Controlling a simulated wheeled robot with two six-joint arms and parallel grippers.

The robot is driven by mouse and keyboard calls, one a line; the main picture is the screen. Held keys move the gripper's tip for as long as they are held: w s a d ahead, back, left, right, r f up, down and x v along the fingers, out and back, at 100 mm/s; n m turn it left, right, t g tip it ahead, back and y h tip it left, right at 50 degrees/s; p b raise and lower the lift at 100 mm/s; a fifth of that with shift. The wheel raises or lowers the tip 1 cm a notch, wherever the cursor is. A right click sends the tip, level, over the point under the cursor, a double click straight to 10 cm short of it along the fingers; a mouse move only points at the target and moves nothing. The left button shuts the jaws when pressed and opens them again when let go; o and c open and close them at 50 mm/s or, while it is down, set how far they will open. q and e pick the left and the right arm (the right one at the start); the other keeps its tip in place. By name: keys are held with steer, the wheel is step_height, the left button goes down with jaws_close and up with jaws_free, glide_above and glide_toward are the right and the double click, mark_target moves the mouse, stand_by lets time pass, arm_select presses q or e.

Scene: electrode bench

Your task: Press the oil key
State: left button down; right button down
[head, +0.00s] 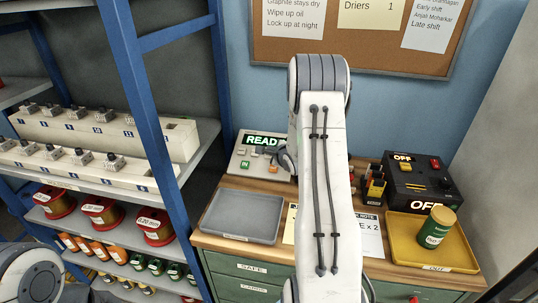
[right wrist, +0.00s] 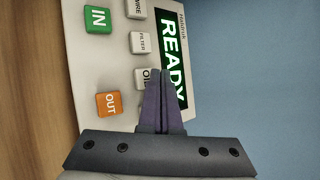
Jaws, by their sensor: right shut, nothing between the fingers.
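The white key panel (head: 237,158) stands at the back of the bench with a lit READY display (right wrist: 172,50). In the right wrist view, the white OIL key (right wrist: 142,75) is partly covered by my fingers. My right gripper (right wrist: 163,84) is shut and empty, its tips over the edge between the OIL key and the display. I cannot tell whether they touch the panel. In the head view, my right gripper (head: 285,158) is mostly hidden behind my right arm, at the panel's right side. My left gripper is not in view; only part of that arm shows at lower left.
Near the OIL key are the FILTER key (right wrist: 140,43), WIRE key (right wrist: 136,8), green IN key (right wrist: 98,19) and orange OUT key (right wrist: 109,103). A grey tray (head: 242,217) lies in front. A yellow tray (head: 408,255) holding a green jar (head: 436,228) and a black OFF box (head: 420,185) stand right.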

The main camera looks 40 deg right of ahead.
steer(key=shift+f, duration=0.2)
stand_by(0.6)
steer(key=shift+w+d+f, duration=0.1)
steer(key=shift+d+f, duration=0.05)
steer(key=shift+f, duration=0.05)
steer(key=shift+w+d+f, duration=0.1)
steer(key=shift+f, duration=0.3)
stand_by(0.7)
stand_by(0.3)
steer(key=shift+s+a+r+p, duration=0.15)
steer(key=shift+r+p, duration=0.15)
steer(key=shift+r, duration=0.1)
steer(key=shift+s+a+r+p, duration=0.1)
steer(key=shift+r+p, duration=0.2)
steer(key=shift+r, duration=0.05)
steer(key=r+p, duration=0.1)
steer(key=a+r+p, duration=0.1)
steer(key=r, duration=0.1)
steer(key=s+r+p, duration=0.1)
steer(key=p, duration=0.1)
steer(key=shift+s+a+r, duration=0.1)
steer(key=shift+a+r, duration=0.15)
steer(key=shift+r, duration=0.1)
